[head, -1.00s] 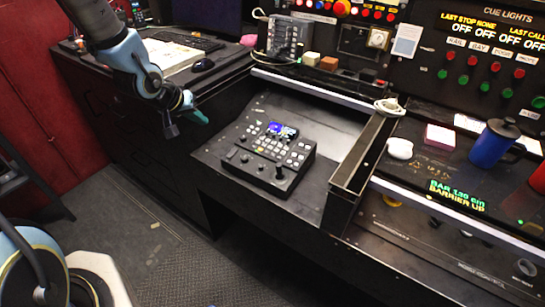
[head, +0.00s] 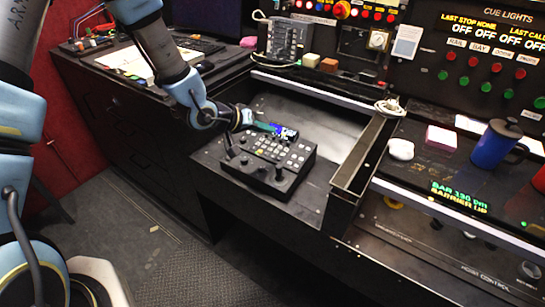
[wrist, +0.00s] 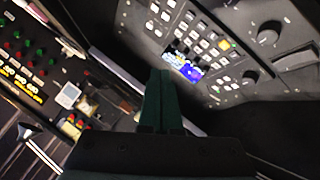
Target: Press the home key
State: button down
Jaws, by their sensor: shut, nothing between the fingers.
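The control unit (head: 262,170) is a dark box with a small blue screen (head: 287,132), rows of pale keys and a joystick. It sits on the black desk in the head view. In the wrist view the control unit (wrist: 235,50) fills the upper right, with its lit screen (wrist: 187,70) beside the keys. I cannot read which key is the home key. My gripper (head: 272,128) is shut and empty, with its tip just above the unit near the screen. In the wrist view my shut gripper (wrist: 163,78) points toward the screen's edge; contact cannot be told.
Further right are a white round object (head: 400,149), a pink block (head: 441,138) and a blue mug (head: 492,146). A panel with cue lights (head: 485,70) rises behind.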

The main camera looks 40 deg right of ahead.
jog(key=shift+w+d+f+b, duration=0.1)
jog(key=shift+d+f+b, duration=0.1)
jog(key=shift+f+b, duration=1.05)
jog(key=shift+d+f+b, duration=0.15)
jog(key=shift+f+b, duration=0.65)
jog(key=shift+f, duration=0.75)
jog(key=shift+w+d+f+b, duration=0.1)
jog(key=shift+d+f+b, duration=0.1)
jog(key=shift+f+b, duration=1.05)
jog(key=shift+f, duration=0.25)
jog(key=shift+f, duration=0.3)
jog(key=shift+d+f, duration=0.1)
jog(key=shift+f, duration=0.25)
jog(key=shift+r+p, duration=0.4)
jog(key=shift+r, duration=0.4)
jog(key=r+p, duration=0.2)
jog(key=r, duration=0.1)
jog(key=a+r+p, duration=0.1)
jog(key=r+p, duration=0.1)
jog(key=shift+s, duration=0.15)
